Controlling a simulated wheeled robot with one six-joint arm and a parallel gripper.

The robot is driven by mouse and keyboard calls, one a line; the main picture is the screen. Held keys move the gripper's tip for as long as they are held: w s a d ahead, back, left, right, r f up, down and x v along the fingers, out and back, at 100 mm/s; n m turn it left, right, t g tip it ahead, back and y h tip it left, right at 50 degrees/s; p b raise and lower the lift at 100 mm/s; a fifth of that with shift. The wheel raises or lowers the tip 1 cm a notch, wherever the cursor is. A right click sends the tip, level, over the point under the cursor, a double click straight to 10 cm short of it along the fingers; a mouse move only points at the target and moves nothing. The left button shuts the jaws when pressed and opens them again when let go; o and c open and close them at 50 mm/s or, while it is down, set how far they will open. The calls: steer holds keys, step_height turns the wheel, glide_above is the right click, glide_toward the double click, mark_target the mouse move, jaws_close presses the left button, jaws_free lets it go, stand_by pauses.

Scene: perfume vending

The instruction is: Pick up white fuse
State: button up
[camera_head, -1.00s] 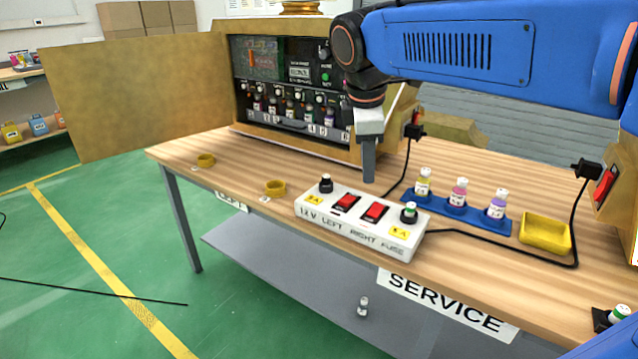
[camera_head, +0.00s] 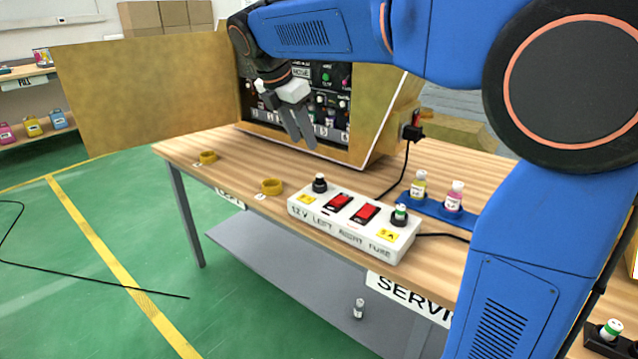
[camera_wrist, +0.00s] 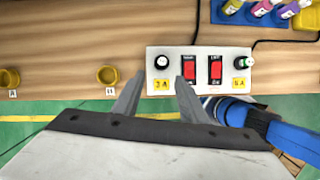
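The white fuse box (camera_head: 345,228) lies on the wooden bench, with two red switches between a left holder (camera_head: 319,184) marked 3 A and a right holder (camera_head: 400,214) marked 5 A. The left holder looks black from the side; its top shows white in the wrist view (camera_wrist: 161,62). The right one has a green band and pale top. A small white-capped piece (camera_head: 358,309) is on the grey lower shelf; I cannot tell whether it is the white fuse. My gripper (camera_head: 305,146) is open and empty above the bench, behind the box; its fingers also show in the wrist view (camera_wrist: 160,76).
The vending cabinet (camera_head: 385,120) stands behind my gripper. Two yellow rings (camera_head: 271,187) sit left of the box. Bottles in a blue rack (camera_head: 434,208) and black cables lie to its right. A green-banded fuse (camera_head: 610,329) sits in a dark holder at lower right.

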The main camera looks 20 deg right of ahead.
glide_toward(320, 175)
step_height(320, 175, down, 2)
steer(key=shift+d+x, duration=0.15)
steer(key=shift+x, duration=1.45)
steer(key=shift+d+x, duration=0.1)
steer(key=shift+x, duration=1.5)
steer(key=shift+w+r, duration=0.1)
steer(key=shift+r, duration=0.05)
jaws_close()
